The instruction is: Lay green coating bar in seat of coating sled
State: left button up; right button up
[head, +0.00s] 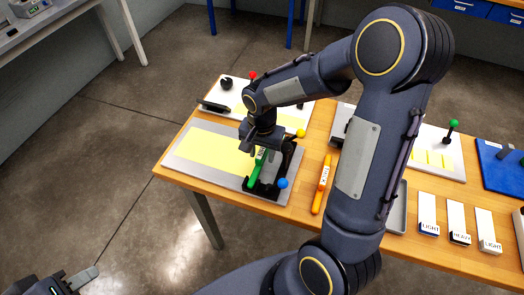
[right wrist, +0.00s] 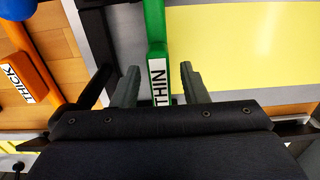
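The green coating bar (head: 254,172) bears a "THIN" label and lies at the black coating sled (head: 287,165), over the right end of the yellow-sheeted plate. In the right wrist view the green bar (right wrist: 156,28) runs lengthwise beside a black part of the sled. I cannot tell whether it rests fully in the seat. My right gripper (right wrist: 158,85) is open, with a finger on each side of the bar and a gap on both sides. In the head view its arm hides part of the sled. My left gripper (head: 78,282) is at the lower left, off the table, partly cut off.
An orange bar (head: 322,185) marked "THICK" lies right of the sled. Blue (head: 282,183) and yellow (head: 301,133) balls are by the sled. The plate (head: 195,150) carries a yellow sheet. White blocks marked "LIGHT" and "HEAVY" (head: 458,224) stand at the right.

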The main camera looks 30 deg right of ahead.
aim_at(262, 151)
jog(key=shift+r, duration=0.65)
notch_tip(262, 151, up, 10)
jog(key=r, duration=0.1)
jog(key=s+a+n+t+y, duration=0.2)
jog(key=s+n, duration=0.2)
jog(key=s, duration=0.4)
jog(key=s+a+n+t+y, duration=0.1)
jog(key=s+a+n+t, duration=0.1)
jog(key=s, duration=0.7)
jog(key=shift+r+n+t+y, duration=0.4)
jog(key=shift+n+t, duration=0.4)
jog(key=shift+n, duration=0.3)
